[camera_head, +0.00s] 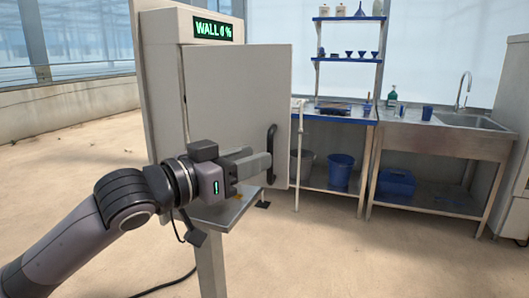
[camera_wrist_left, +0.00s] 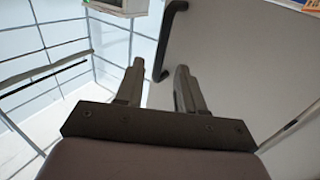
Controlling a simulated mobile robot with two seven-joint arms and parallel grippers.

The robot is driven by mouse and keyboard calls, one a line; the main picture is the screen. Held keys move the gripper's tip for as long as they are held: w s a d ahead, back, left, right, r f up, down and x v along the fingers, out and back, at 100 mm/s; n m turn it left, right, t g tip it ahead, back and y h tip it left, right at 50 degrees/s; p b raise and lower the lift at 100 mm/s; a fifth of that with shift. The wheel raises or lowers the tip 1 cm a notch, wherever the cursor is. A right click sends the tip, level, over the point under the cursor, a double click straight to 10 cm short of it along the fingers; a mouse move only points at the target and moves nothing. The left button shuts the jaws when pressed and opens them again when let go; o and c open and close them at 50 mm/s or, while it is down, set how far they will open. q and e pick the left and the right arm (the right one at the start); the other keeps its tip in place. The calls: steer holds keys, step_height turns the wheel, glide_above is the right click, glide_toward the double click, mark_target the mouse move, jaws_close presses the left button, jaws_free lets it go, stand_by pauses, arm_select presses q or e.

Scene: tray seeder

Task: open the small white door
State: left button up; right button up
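The small white door (camera_head: 228,85) is the pale flat panel on the front of a white cabinet (camera_head: 160,75). Its right edge reaches past the cabinet's header; I cannot tell how far it stands open. A black bar handle (camera_head: 272,142) is upright near its right edge. My left gripper (camera_head: 268,162) is in front of the door at the handle's lower part. In the left wrist view its fingers (camera_wrist_left: 157,80) are apart, and the handle (camera_wrist_left: 167,35) ends near the gap between the tips. I cannot tell whether they touch it. My right gripper is not in view.
A small shelf (camera_head: 228,212) on a post stands below the door. A workbench with a sink (camera_head: 470,120), shelves and a blue bucket (camera_head: 341,172) stands behind to the right. The floor around is mostly clear.

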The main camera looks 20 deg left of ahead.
arm_select(q)
steer(key=shift+x, duration=1.8)
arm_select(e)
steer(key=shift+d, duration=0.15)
arm_select(q)
jaws_close()
steer(key=s+p, duration=0.1)
steer(key=s, duration=0.1)
steer(key=s+a+m+g+h+p, duration=0.1)
steer(key=p, duration=0.1)
steer(key=shift+s+a+h, duration=0.1)
steer(key=shift+s+h, duration=0.2)
steer(key=shift+s, duration=0.05)
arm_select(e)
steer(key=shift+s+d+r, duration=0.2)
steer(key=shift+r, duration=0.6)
arm_select(q)
jaws_free()
